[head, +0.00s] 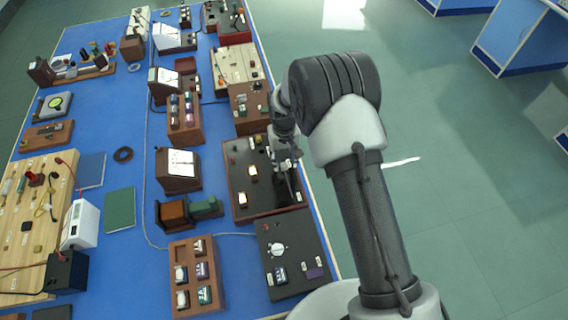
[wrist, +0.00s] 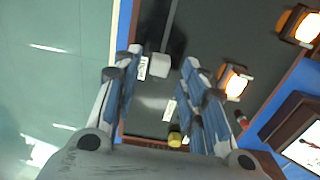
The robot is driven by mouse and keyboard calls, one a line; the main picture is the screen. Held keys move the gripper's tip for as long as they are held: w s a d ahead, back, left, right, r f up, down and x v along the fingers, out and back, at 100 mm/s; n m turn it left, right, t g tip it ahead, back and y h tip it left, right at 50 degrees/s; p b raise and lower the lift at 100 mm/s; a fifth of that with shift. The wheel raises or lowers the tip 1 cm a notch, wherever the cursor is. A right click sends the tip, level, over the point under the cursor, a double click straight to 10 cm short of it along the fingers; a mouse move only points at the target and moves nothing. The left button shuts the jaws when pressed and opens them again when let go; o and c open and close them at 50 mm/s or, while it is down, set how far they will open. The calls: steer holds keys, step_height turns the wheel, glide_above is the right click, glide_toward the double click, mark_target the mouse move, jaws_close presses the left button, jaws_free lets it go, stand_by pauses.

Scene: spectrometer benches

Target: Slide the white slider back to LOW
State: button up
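The white slider (wrist: 160,66) shows in the wrist view as a small pale block on a dark panel (wrist: 215,40), at the end of a dark slot (wrist: 176,28). My gripper (wrist: 162,60) is open, with its fingertips on either side of the slider; a gap shows on the left, and the right finger is closer. Two white labels (wrist: 170,110) lie on the panel, too small to read. In the head view my gripper (head: 287,168) hangs over the right side of the dark panel (head: 268,206) in its brown frame, and I cannot make out the slider there.
Two lit lamps (wrist: 233,82) stand on the panel to the right of my fingers. A yellow knob (wrist: 175,136) is between the finger bases. Open floor lies right.

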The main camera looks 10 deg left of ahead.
mark_target(284, 166)
steer(key=shift+f, duration=1.2)
steer(key=shift+c, duration=0.4)
jaws_close()
